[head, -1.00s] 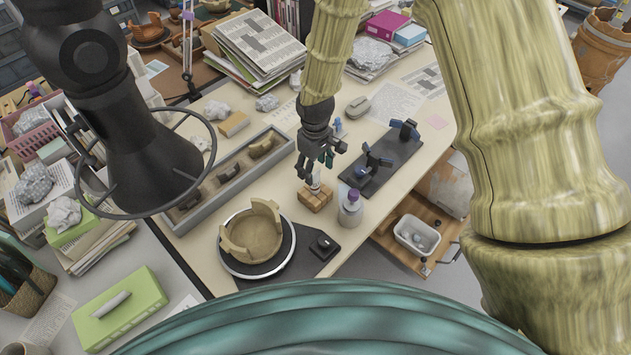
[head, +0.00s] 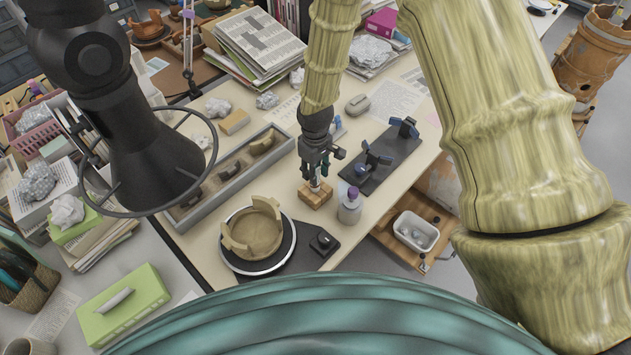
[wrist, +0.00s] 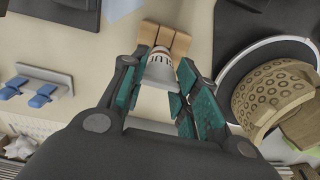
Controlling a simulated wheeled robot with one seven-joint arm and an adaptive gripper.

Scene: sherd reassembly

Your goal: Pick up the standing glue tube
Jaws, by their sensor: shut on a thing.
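The glue tube (head: 315,183) stands upright at the small wooden block stand (head: 314,196). It is white with reddish marks in the wrist view (wrist: 159,68). My gripper (head: 314,179) points down over the stand, its fingers around the tube. In the wrist view my gripper (wrist: 160,88) has its green-padded fingers on both sides of the tube, shut on it. The wooden stand (wrist: 166,38) shows just beyond the tube. The tube's lower end is hard to make out in the head view.
A bottle with a purple cap (head: 350,207) stands close to the right of the stand. A partly rebuilt pot (head: 256,234) sits on a turntable to the front left. A long grey tray (head: 232,184) with sherds lies left; a dark clamp board (head: 383,160) lies right.

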